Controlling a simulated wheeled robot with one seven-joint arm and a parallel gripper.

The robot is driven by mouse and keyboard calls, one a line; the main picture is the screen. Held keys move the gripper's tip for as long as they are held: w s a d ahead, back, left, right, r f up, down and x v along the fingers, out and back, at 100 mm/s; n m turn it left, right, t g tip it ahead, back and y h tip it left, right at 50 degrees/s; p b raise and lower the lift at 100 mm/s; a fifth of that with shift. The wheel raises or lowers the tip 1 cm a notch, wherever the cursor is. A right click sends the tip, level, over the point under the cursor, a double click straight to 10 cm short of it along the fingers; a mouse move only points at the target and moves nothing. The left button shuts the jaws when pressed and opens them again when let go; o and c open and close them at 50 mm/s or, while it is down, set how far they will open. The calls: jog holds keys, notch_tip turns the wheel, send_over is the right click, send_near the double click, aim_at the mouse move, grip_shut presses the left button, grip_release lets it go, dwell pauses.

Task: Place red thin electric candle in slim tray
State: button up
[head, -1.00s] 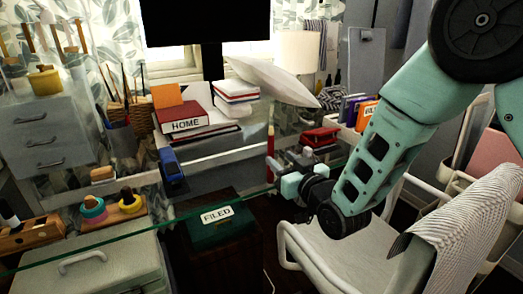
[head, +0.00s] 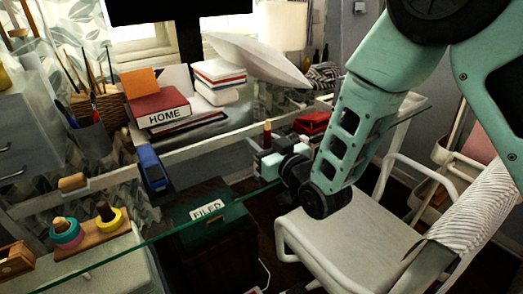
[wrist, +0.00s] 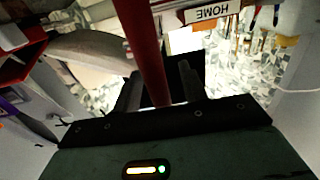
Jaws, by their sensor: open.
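The red thin candle (head: 267,134) stands upright on the glass desk, just behind my gripper (head: 262,163) in the head view. In the wrist view the candle (wrist: 146,48) runs as a red column between the two dark fingers of my gripper (wrist: 160,72), nearer the left finger. The fingers are apart, with a gap beside the candle. Its lower end is hidden by my gripper in the head view. I cannot make out for certain which thing is the slim tray.
A red box (head: 312,122) stands right of the candle. A HOME book (head: 161,108), a blue object (head: 152,168) and a ring toy (head: 95,237) are to the left. A white chair (head: 345,240) stands below my arm. The glass desk edge runs across the view.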

grip_shut()
